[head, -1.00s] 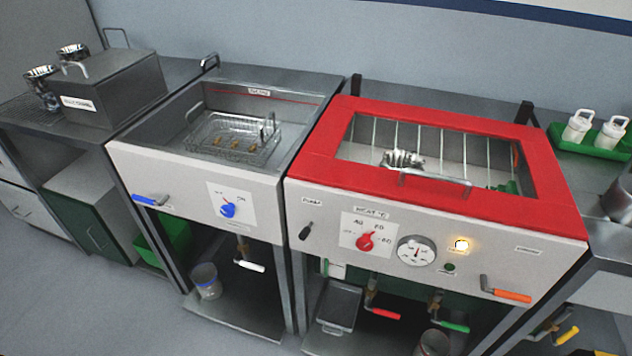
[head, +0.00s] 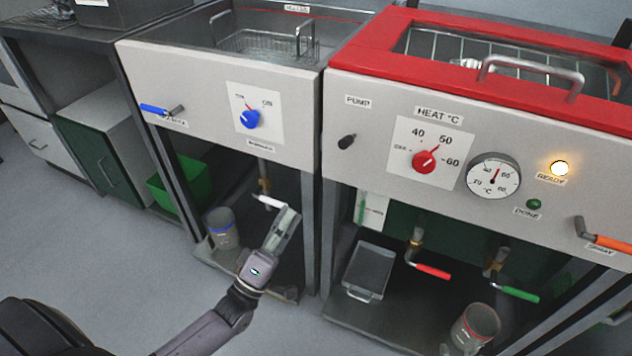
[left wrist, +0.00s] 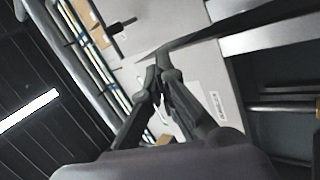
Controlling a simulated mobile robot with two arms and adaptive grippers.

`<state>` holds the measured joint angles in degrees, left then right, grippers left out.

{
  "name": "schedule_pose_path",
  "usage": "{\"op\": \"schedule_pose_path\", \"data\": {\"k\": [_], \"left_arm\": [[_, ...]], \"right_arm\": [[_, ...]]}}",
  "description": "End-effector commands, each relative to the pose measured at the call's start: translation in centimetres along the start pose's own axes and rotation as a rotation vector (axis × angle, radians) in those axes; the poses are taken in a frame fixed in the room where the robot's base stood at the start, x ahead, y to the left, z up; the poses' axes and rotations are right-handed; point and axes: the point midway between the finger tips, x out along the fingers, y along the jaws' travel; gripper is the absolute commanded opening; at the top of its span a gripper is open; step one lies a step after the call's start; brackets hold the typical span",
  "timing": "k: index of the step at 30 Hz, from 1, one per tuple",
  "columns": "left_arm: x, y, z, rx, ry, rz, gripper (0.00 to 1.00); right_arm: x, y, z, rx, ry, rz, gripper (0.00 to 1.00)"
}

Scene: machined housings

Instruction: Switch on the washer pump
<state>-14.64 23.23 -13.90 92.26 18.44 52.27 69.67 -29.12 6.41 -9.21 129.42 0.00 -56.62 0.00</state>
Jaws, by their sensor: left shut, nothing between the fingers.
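The pump switch (head: 346,142) is a short black lever under the PUMP label (head: 358,101), at the left of the red-lidded washer's front panel (head: 372,128). It tilts up to the right. My left gripper (head: 286,222) is shut and empty, below and left of the switch, in front of the blue-knob unit's open lower bay. It does not touch the switch. In the left wrist view the closed fingers (left wrist: 160,80) point toward a pale panel with a small dark peg (left wrist: 122,24); I cannot tell if that is the pump switch. My right gripper is not in view.
The red heat knob (head: 424,161), a dial gauge (head: 493,176), a lit READY lamp (head: 559,168) and an orange-handled spray lever (head: 604,241) share the washer's panel. A blue knob (head: 249,120) is on the left unit. Red (head: 432,271) and green (head: 520,294) valve handles stick out below.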

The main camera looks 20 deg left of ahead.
Motion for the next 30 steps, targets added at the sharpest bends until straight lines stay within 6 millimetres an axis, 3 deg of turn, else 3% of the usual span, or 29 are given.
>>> {"op": "schedule_pose_path", "data": {"k": [3,7,14,26,30], "left_arm": [[0.2,2.9,-0.7,-0.116,0.031,0.156,0.0],[0.6,5.0,-1.3,-0.181,0.043,0.237,0.0],[2.8,6.2,-1.6,-0.193,0.046,0.254,0.0],[10.8,8.1,-2.2,-0.19,0.046,0.252,0.0],[12.1,8.6,-0.5,-0.194,0.046,0.248,0.0]], "right_arm": [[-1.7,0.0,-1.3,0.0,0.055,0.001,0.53],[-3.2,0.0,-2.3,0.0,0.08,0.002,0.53],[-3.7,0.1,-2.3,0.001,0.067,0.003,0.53],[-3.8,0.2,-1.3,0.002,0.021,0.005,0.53],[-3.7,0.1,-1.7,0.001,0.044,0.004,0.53]]}}
